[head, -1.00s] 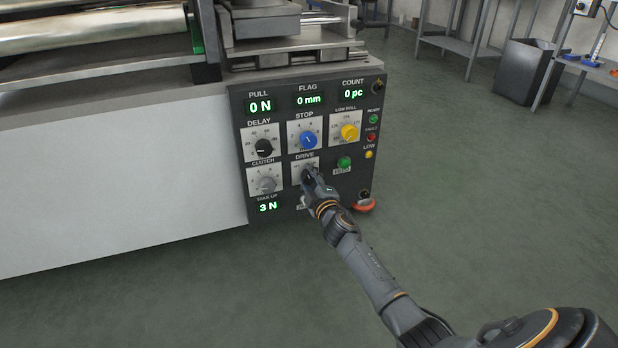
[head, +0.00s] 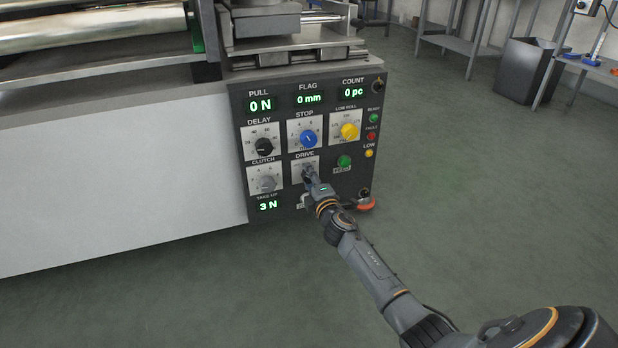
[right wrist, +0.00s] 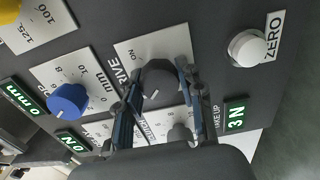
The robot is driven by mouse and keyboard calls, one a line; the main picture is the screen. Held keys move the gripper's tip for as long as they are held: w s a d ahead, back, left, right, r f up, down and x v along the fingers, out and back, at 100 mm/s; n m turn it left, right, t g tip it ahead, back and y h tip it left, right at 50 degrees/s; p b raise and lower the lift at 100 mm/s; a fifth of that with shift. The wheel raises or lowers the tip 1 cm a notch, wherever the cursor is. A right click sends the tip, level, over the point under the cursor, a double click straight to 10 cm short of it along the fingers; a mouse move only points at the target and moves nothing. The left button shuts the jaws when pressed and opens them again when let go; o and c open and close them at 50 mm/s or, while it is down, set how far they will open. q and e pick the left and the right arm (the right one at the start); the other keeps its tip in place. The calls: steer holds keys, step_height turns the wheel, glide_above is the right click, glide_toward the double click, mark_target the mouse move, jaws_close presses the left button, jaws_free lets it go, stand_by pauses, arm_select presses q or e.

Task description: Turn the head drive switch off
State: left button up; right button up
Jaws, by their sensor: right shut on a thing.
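The drive switch is a dark round knob (right wrist: 158,78) on a pale plate, with a white pointer line. The word ON shows on that plate in the right wrist view; the rest of its marking is partly hidden by a finger. My right gripper (right wrist: 160,72) is shut on the knob, one finger on each side. In the head view my right gripper (head: 309,178) reaches the drive plate (head: 298,166) from below right and covers most of the knob. My left gripper is not in view.
The control panel (head: 238,140) also carries a blue stop knob (head: 308,139), a yellow low roll knob (head: 349,131), a black delay knob (head: 264,147), a grey clutch knob (head: 267,183) and a green button (head: 344,162). A red-orange button (head: 366,204) sits low right.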

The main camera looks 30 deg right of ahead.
steer(key=shift+f, duration=0.1)
steer(key=o, duration=1.2)
steer(key=v, duration=1.2)
